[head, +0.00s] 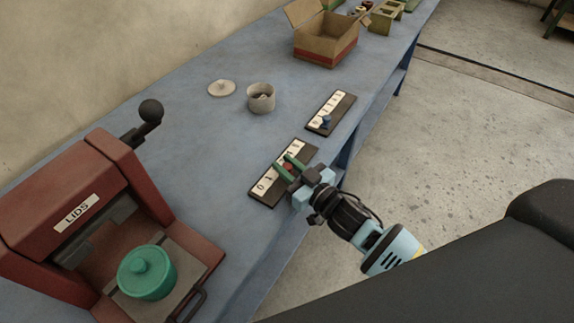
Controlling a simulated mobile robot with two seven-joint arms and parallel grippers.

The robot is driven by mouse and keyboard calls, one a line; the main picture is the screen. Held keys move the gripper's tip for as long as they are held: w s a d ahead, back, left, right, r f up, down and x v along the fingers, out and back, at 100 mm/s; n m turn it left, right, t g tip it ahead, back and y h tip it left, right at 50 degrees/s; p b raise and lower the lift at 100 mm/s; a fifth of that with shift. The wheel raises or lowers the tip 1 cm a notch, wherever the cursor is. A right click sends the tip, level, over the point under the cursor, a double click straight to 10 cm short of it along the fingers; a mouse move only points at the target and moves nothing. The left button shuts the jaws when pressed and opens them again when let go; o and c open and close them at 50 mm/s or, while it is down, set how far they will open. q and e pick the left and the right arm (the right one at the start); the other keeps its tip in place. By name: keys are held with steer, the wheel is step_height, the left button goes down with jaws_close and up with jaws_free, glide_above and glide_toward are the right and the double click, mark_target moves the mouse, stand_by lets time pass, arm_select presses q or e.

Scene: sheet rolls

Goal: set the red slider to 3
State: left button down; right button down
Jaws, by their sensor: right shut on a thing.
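The red slider (288,167) sits on the nearer dark slider board (265,200), which has a white number strip along it. My right gripper (290,164) reaches in from the lower right, with its green fingers shut on the red slider's knob. The fingers hide part of the strip, around its middle. A 0 and a 1 show at the near end and a 5 near the far end. The slider stands around the middle of the strip; the exact number beside it is hidden. My left gripper is not in view.
A second board with a blue slider (326,121) lies just beyond. A grey cup (261,98), a round lid (221,88) and an open cardboard box (326,43) stand farther back. A red LIDS press (75,200) with a green pot (147,273) is at left.

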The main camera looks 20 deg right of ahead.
steer(key=shift+w+d, duration=0.8)
steer(key=shift+d, duration=0.25)
steer(key=shift+w+d, duration=0.2)
steer(key=shift+d, duration=0.05)
steer(key=c, duration=1.2)
jaws_free()
steer(key=shift+c, duration=0.2)
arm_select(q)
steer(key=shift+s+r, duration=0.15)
arm_select(e)
steer(key=shift+s, duration=0.25)
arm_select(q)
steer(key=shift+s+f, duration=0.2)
arm_select(e)
steer(key=v, duration=0.7)
steer(key=shift+s, duration=0.2)
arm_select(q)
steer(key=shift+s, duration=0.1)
arm_select(e)
steer(key=shift+d, duration=0.15)
